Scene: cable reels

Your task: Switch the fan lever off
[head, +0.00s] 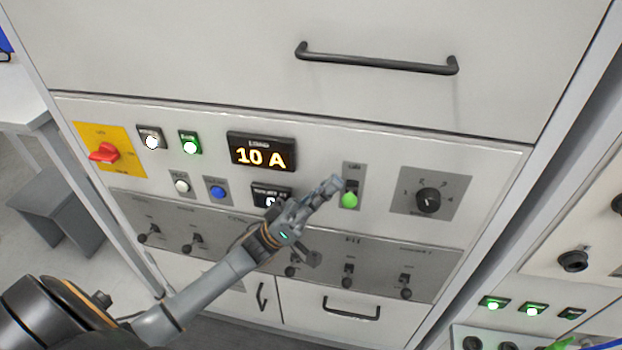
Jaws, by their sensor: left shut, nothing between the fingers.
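A small lever switch with a bright green knob (350,200) sits on a grey plate right of the displays; its knob is at the lower end of the slot. The label above it is too small to read surely, so I cannot confirm it is the fan lever. My left gripper (334,186) is shut and empty, its fingertips just left of the green knob and near its plate. I cannot tell whether they touch it. My right gripper is out of view.
Nearby are a "10 A" display (262,152), a black rotary knob (428,200), a red switch on yellow (104,153) and lit buttons. A row of toggles (348,270) runs below. A drawer handle (377,61) juts out above.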

